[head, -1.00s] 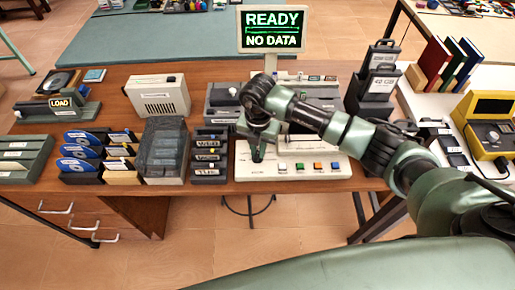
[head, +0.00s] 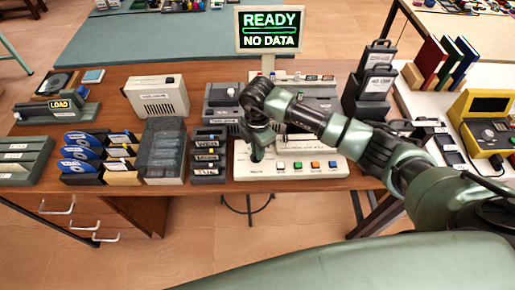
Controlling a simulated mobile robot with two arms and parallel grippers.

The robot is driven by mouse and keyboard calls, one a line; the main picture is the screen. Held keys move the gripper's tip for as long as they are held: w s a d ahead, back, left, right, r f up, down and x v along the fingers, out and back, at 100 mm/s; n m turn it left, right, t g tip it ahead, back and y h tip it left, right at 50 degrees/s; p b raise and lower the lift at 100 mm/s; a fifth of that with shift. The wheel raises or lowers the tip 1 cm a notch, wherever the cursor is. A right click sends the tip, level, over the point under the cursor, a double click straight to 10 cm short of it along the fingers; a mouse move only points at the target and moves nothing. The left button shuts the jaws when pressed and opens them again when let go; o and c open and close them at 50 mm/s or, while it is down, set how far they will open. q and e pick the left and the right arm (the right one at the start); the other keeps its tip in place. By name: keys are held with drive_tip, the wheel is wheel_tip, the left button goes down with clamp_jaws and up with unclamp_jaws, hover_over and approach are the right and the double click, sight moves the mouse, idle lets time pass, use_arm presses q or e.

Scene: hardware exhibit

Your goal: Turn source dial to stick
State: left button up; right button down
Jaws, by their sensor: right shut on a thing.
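A white control panel (head: 328,168) lies at the front middle of the wooden table, with a row of coloured buttons (head: 297,165) along its front. My right gripper (head: 259,154) points down at the panel's left part and is shut on a small dark thing there, seemingly the source dial. The gripper hides most of it, and its pointer and labels cannot be read. My left gripper is not in view.
Small labelled dark modules (head: 208,154) stand just left of the panel. A smoky clear box (head: 164,150), a beige speaker box (head: 157,95) and blue discs in holders (head: 82,152) are further left. Dark cases (head: 376,80) stand behind right, beside a yellow device (head: 484,122).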

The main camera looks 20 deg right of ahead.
drive_tip(key=shift+w+r, duration=0.1)
drive_tip(key=shift+w, duration=0.05)
idle(0.3)
drive_tip(key=c, duration=1.5)
unclamp_jaws()
drive_tip(key=shift+c, duration=0.2)
drive_tip(key=shift+o, duration=0.5)
wheel_tip(320, 180, up, 8)
drive_tip(key=shift+f+b, duration=0.1)
drive_tip(key=shift+b, duration=0.85)
